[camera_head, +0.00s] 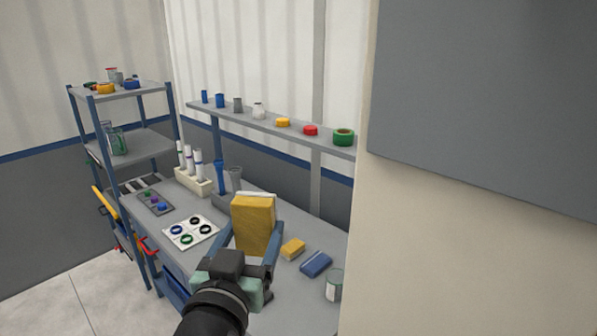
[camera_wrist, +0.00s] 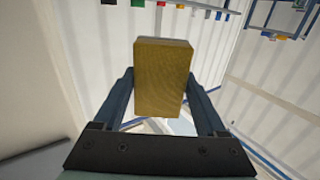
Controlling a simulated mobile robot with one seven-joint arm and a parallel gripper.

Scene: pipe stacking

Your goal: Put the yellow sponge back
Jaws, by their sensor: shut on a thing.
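A large yellow sponge (camera_head: 253,224) stands upright between the blue fingers of my gripper (camera_head: 252,240) in the head view. My gripper is shut on it. In the wrist view the yellow sponge (camera_wrist: 162,78) fills the space between the two fingertips (camera_wrist: 162,95). The gripper and sponge appear above the grey workbench (camera_head: 240,300); the exact height above it is hard to tell. A smaller yellow block (camera_head: 292,249) lies on the bench to the right of the gripper.
A white card with rings (camera_head: 191,232) and a tube rack (camera_head: 195,181) lie left. A wall shelf (camera_head: 270,128) holds several cups and tape rolls. A cream wall (camera_head: 440,250) borders the right.

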